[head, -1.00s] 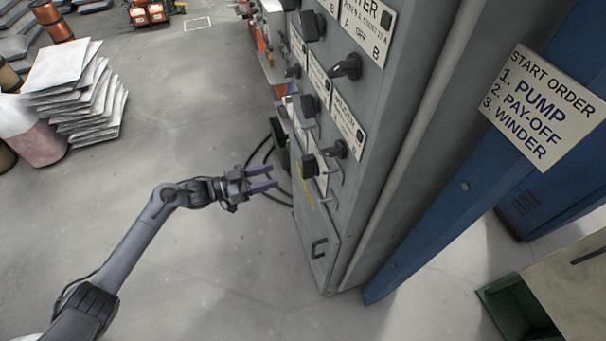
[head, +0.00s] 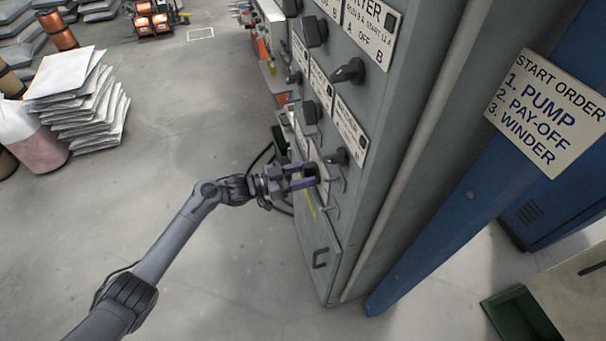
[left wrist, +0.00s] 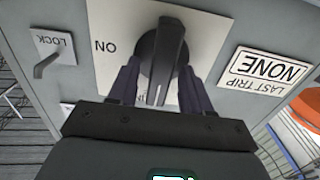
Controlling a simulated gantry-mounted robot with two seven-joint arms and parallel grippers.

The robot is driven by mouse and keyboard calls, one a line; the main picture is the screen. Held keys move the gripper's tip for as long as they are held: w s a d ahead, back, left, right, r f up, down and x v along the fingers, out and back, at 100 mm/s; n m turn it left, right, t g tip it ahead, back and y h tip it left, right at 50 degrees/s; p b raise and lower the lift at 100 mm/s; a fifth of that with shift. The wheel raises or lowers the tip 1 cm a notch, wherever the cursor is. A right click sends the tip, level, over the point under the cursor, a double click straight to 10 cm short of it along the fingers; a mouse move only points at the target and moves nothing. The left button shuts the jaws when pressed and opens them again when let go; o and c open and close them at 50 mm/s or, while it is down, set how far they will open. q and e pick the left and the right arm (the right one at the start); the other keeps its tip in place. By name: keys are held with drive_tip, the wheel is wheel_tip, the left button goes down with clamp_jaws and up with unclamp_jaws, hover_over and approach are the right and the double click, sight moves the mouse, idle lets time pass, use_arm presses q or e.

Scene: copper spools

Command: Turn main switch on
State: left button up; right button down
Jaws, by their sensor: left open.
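The main switch is a black rotary knob (left wrist: 163,60) on a white plate (left wrist: 110,30) in the left wrist view, where the lettering appears upside down. The plate reads ON to the left of the knob. The knob's white line points down in the picture, away from ON; lettering there is mostly covered. My left gripper (head: 306,177) is open at the cabinet front (head: 325,240) in the head view. Its fingers lie on either side of the knob; I cannot tell whether they touch it. In the head view the gripper largely covers the knob. My right gripper is not in view.
A LOCK lever (left wrist: 48,66) and a LAST TRIP NONE plate (left wrist: 268,74) flank the switch. Other knobs (head: 348,72) sit higher on the cabinet. A START ORDER sign (head: 545,112) hangs on a blue post at right.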

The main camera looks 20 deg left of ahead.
use_arm(q)
clamp_jaws()
